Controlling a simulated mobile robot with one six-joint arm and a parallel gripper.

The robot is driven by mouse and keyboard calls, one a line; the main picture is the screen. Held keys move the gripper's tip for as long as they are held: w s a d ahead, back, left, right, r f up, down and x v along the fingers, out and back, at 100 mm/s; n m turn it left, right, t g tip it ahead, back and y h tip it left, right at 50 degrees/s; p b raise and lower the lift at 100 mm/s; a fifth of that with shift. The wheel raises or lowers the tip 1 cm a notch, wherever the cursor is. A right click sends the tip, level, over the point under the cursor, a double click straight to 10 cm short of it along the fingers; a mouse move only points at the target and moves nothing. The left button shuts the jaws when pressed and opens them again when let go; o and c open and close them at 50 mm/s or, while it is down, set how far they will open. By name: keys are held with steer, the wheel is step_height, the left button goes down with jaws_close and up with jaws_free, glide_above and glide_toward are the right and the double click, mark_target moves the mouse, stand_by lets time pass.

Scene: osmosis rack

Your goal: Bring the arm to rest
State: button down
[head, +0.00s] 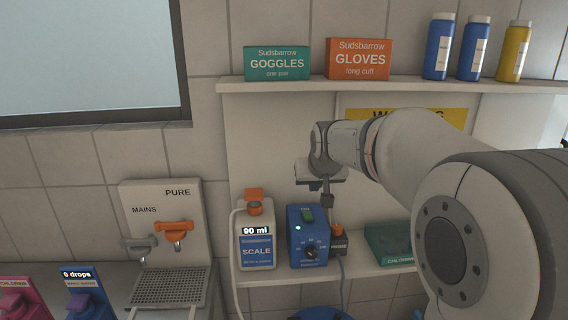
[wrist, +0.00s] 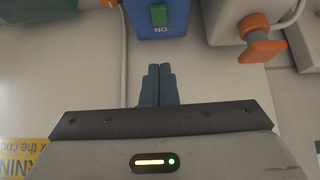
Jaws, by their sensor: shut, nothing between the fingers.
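My arm reaches in from the right in the head view, across the front of the shelves. My gripper (head: 327,197) hangs in front of the lower shelf, above and beside the blue control box with a black dial (head: 308,249). In the wrist view my gripper (wrist: 157,70) has its two dark blue fingers together with nothing between them. The fingertips point toward the blue box (wrist: 188,14) with its green ON switch (wrist: 159,15). A gap of pale surface shows between fingertips and box. The exact distance in depth is hard to tell.
A white SCALE jug reading 90 ml (head: 257,246) stands left of the blue box. A green box (head: 388,244) lies to its right, partly behind my arm. The upper shelf (head: 290,87) holds goggles, gloves and bottles. Orange and grey taps (head: 174,230) are at left.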

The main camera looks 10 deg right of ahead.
steer(key=s+f+g, duration=0.1)
steer(key=s+f, duration=0.2)
steer(key=s, duration=0.7)
steer(key=s+f+g, duration=0.2)
steer(key=s+f, duration=0.1)
steer(key=s, duration=0.7)
steer(key=s+f+g, duration=0.1)
steer(key=s+f, duration=0.2)
steer(key=s, duration=0.8)
steer(key=shift+d+f, duration=0.4)
steer(key=shift+d, duration=0.05)
